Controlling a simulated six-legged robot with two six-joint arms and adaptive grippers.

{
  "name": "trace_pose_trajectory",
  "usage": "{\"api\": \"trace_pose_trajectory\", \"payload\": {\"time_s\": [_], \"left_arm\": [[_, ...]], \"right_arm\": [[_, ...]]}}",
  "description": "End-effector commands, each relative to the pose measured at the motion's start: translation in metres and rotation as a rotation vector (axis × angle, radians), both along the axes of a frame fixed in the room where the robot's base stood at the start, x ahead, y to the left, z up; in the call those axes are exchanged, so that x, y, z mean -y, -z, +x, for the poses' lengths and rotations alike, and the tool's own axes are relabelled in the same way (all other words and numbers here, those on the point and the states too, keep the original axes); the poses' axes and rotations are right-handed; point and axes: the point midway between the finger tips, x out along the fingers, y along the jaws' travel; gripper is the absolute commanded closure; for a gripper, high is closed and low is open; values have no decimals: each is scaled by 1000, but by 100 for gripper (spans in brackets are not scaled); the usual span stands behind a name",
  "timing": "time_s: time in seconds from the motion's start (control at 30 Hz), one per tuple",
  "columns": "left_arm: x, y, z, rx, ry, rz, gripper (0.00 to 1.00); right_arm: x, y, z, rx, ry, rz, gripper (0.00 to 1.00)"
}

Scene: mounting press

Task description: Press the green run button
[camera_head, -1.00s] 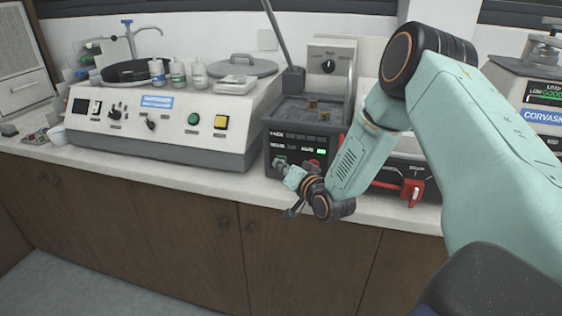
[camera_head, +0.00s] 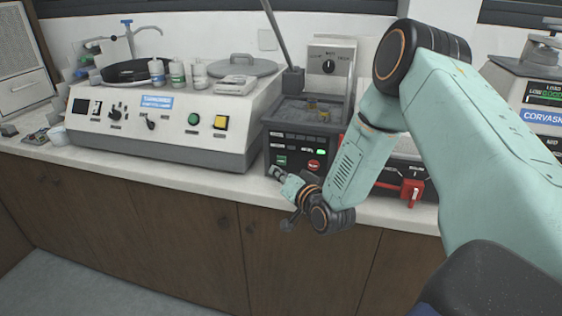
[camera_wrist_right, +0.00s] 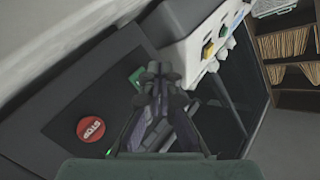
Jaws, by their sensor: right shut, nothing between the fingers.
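The green run button (camera_head: 282,160) is on the dark front panel of the mounting press (camera_head: 296,141), left of the red stop button (camera_head: 314,165). In the right wrist view the green button (camera_wrist_right: 135,76) shows partly, just left of my fingertips, and the red STOP button (camera_wrist_right: 90,128) is lower left. My right gripper (camera_head: 275,171) is shut and empty, its tips just below and left of the green button in the head view. I cannot tell whether the tips touch the panel. My left gripper is not in view.
A wide white polishing machine (camera_head: 170,128) stands left of the press, with its own green button (camera_head: 194,118) and yellow button (camera_head: 221,122). A red lever (camera_head: 411,190) sticks out at the right. The front counter strip (camera_head: 215,178) is clear.

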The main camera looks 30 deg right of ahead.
Motion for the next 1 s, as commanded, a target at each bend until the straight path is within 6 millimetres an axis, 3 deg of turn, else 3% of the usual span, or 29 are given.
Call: {"api": "trace_pose_trajectory", "payload": {"time_s": [0.4,1.0], "left_arm": [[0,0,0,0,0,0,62],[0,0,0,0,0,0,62]], "right_arm": [[-24,0,-20,1,1,0,100],[-24,0,-21,1,1,0,100]]}}
